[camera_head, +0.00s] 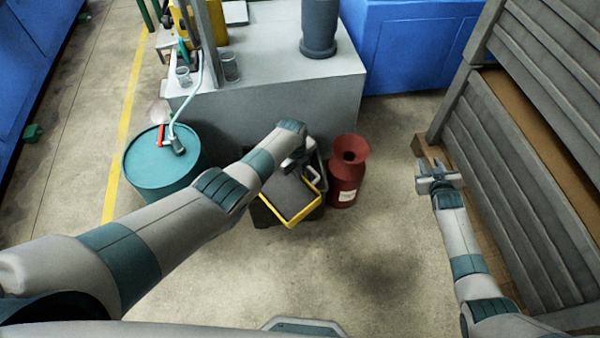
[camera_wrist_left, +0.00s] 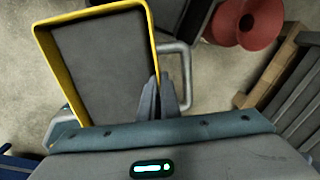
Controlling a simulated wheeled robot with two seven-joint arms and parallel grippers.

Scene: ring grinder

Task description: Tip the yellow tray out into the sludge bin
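The yellow tray (camera_head: 303,218) has a yellow rim, a dark grey inside and grey side handles. It also fills the upper left of the left wrist view (camera_wrist_left: 148,22). My left gripper (camera_head: 300,165) is at the tray's side; in the left wrist view its fingers (camera_wrist_left: 160,88) are close together at the rim beside a handle. The grip itself is partly hidden. A dark box (camera_head: 262,214), possibly the sludge bin, shows under the tray, mostly hidden by it. My right gripper (camera_head: 434,168) is empty with its fingers apart, beside the slatted stack.
A red can with a funnel top (camera_head: 347,172) stands close right of the tray. A teal drum (camera_head: 150,182) stands to the left, and a grey machine cabinet (camera_head: 275,95) behind. Grey slatted panels (camera_head: 520,170) rise at right. The floor in front is clear.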

